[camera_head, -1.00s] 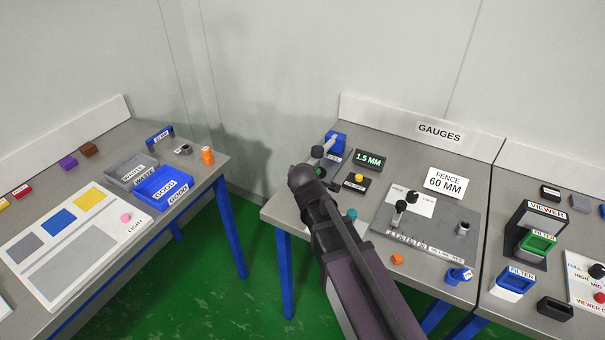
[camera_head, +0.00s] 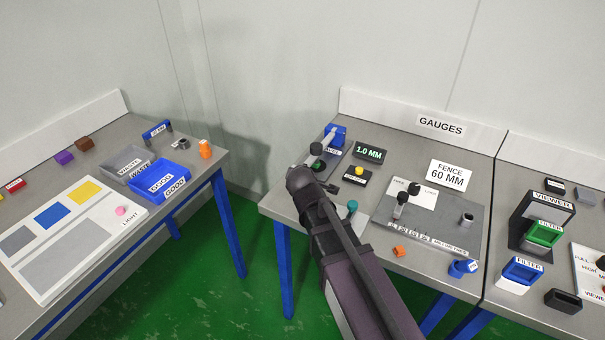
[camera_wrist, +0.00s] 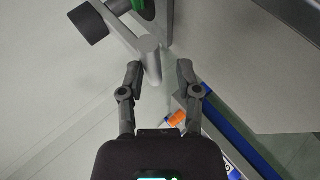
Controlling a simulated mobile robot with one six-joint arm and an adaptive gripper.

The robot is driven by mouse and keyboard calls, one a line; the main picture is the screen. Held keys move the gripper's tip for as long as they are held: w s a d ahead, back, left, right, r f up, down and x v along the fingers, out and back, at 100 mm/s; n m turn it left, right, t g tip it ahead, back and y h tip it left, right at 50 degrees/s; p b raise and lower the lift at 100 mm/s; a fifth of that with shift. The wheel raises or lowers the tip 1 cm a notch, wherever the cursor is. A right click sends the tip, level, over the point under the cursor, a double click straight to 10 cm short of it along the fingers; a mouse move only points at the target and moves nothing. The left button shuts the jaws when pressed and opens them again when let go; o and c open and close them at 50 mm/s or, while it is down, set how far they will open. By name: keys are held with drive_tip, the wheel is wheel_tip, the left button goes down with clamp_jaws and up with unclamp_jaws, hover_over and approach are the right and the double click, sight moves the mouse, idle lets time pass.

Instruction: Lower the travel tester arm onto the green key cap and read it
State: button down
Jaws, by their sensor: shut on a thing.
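The travel tester stands at the left of the gauges table, with a blue body (camera_head: 337,133) and a grey arm ending in a dark knob (camera_head: 316,149). The green key cap (camera_head: 318,165) is below the knob, partly hidden by my wrist; whether they touch I cannot tell. Green also shows at the top of the wrist view (camera_wrist: 137,4). The display (camera_head: 369,154) reads 1.0 MM. In the head view my own arm hides the fingers.
A yellow button (camera_head: 359,171) is right of the tester. A grey fence plate (camera_head: 440,225) with posts lies farther right, and a teal knob (camera_head: 352,206) is near the front edge. The left table holds bins and a light board (camera_head: 70,245). Green floor lies between the tables.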

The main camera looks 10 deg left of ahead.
drive_tip(key=c, duration=0.6)
unclamp_jaws()
drive_tip(key=shift+s+d+f, duration=0.1)
drive_tip(key=shift+s+f, duration=0.05)
drive_tip(key=shift+f, duration=0.25)
drive_tip(key=shift+w, duration=0.2)
drive_tip(key=shift+r, duration=0.2)
